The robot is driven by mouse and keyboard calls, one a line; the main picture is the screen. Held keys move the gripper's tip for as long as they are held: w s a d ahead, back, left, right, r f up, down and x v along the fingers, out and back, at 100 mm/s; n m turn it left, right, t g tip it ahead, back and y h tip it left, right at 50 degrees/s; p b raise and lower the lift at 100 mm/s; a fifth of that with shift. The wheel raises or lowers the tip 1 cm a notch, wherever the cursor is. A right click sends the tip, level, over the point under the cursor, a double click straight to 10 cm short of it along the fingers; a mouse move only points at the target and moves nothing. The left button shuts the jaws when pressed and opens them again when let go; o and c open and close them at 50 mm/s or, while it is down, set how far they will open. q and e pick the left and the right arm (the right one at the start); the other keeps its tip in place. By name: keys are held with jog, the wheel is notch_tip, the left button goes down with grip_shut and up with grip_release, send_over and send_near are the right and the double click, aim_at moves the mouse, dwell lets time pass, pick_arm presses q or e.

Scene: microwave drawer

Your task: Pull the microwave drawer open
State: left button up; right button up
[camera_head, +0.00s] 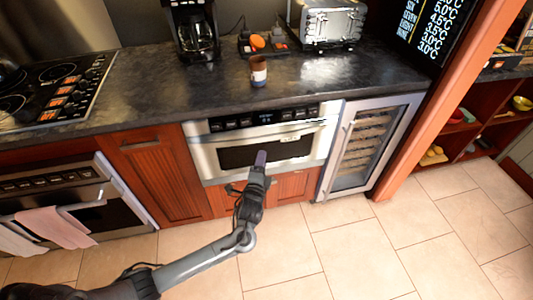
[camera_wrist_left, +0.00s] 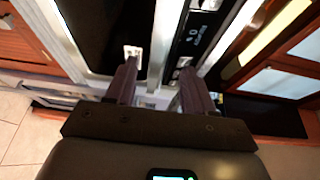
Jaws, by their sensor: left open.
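The microwave drawer (camera_head: 225,158) is a stainless steel front with a dark window, set under the counter. Its long silver handle bar (camera_head: 290,134) runs across the upper part, below a black control strip (camera_head: 262,118). The drawer looks closed. My left gripper (camera_head: 261,157) is in front of the drawer window, its tips a little below the handle in the head view. In the left wrist view my left gripper (camera_wrist_left: 157,72) is open, and the silver handle bar (camera_wrist_left: 162,42) lies in the gap between its two fingers. I cannot tell whether they touch it. My right gripper is not in view.
A glass-door wine cooler (camera_head: 365,145) stands right of the drawer, and a wooden cabinet (camera_head: 150,170) left of it. An oven with towels (camera_head: 60,222) is further left. A cup (camera_head: 258,72) stands on the counter (camera_head: 220,95). The tiled floor (camera_head: 350,245) in front is clear.

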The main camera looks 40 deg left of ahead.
aim_at(268, 139)
pick_arm(q)
jog(key=b+x, duration=0.5)
jog(key=x, duration=0.6)
jog(key=shift+w, duration=0.35)
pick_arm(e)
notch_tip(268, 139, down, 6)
pick_arm(q)
jog(key=shift+c, duration=0.3)
grip_shut()
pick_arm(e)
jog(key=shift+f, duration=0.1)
